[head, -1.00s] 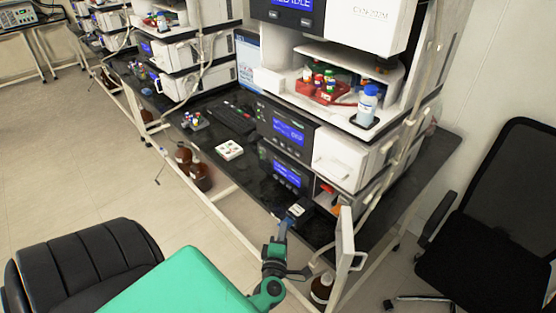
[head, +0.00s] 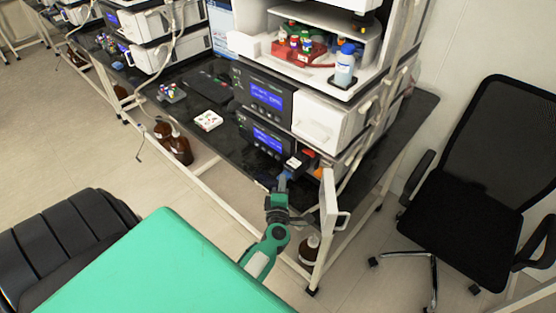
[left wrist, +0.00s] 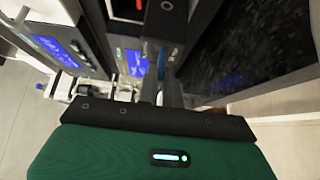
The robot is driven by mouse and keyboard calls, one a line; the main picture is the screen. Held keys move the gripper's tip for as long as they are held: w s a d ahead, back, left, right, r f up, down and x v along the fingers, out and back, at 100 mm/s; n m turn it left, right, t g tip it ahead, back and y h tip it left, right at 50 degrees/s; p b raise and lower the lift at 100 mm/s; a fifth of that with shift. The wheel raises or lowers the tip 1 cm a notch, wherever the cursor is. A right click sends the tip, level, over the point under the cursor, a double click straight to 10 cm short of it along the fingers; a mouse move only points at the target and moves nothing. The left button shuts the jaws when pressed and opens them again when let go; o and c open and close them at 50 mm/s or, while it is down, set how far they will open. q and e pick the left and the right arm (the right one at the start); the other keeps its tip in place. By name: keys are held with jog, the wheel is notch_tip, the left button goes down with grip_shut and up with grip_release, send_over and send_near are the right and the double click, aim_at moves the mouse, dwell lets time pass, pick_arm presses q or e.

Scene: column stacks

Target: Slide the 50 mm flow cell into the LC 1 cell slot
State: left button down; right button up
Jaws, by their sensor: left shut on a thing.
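My left gripper (head: 283,180) is shut on a small dark block with a pale top, which looks like the flow cell (head: 295,161). The block is in front of the lowest module of the near instrument stack, close to its open bay (head: 325,169), where some orange shows. In the left wrist view the gripper fingers (left wrist: 168,88) reach up to a dark block (left wrist: 166,22), with a red-orange patch beside it. I cannot tell whether the cell touches the bay. The slot itself and its label are not readable. My right gripper is not in view.
The bay's white door (head: 329,204) stands open just right of my gripper. Above are a module with a blue screen (head: 266,95) and a tray with a bottle (head: 345,65). A white box (head: 208,121) lies on the black bench. Brown bottles (head: 180,148) stand below.

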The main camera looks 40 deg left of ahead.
aim_at(292, 176)
pick_arm(q)
jog(key=shift+w+d+b, duration=0.2)
jog(key=shift+w+b, duration=0.15)
jog(key=shift+w, duration=2)
jog(key=shift+f, duration=0.15)
jog(key=c, duration=1.5)
grip_release()
jog(key=shift+s, duration=0.1)
